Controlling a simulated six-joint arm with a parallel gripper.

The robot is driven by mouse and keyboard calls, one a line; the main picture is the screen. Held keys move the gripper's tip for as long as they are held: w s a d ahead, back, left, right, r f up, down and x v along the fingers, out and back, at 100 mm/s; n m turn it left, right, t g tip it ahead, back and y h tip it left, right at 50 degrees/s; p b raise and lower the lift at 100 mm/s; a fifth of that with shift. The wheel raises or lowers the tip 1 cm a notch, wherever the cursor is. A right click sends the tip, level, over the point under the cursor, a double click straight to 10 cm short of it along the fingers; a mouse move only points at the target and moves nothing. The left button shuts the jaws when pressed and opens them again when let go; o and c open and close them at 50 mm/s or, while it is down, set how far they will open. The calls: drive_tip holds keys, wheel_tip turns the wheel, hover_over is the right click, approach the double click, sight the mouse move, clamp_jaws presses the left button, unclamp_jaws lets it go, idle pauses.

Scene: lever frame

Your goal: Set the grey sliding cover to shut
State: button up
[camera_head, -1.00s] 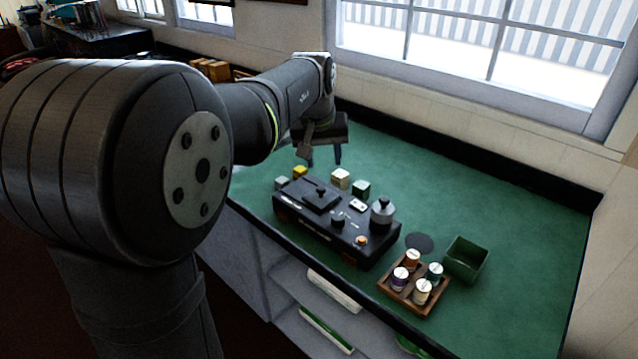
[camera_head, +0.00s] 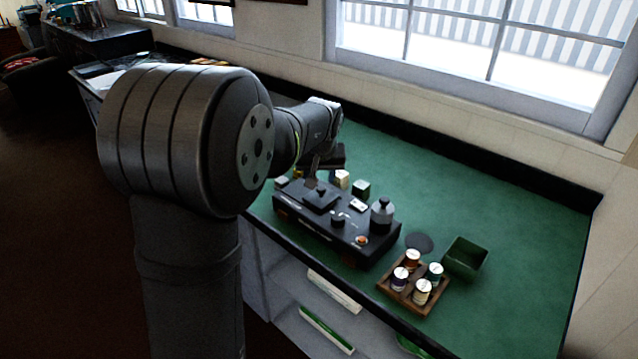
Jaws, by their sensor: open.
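A black control box (camera_head: 305,224) sits on the green bench top. The sliding cover (camera_head: 318,201), a dark grey plate with a small upright knob, lies on the left part of its top. I cannot tell from this view whether it is at its shut end. My gripper (camera_head: 316,181) is open, pointing down just above the cover, its fingers close to the knob. Whether they touch it or stand around it is hard to see. My arm covers part of the area behind the cover.
The box also bears a white switch (camera_head: 358,205), a black dial (camera_head: 338,221), an orange button (camera_head: 361,240) and a grey canister (camera_head: 382,215). Small blocks (camera_head: 361,188) stand behind it. A wooden tray (camera_head: 405,303) of jars and a green bin (camera_head: 466,258) stand right.

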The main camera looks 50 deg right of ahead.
sight(319, 187)
drive_tip(key=shift+x, duration=2)
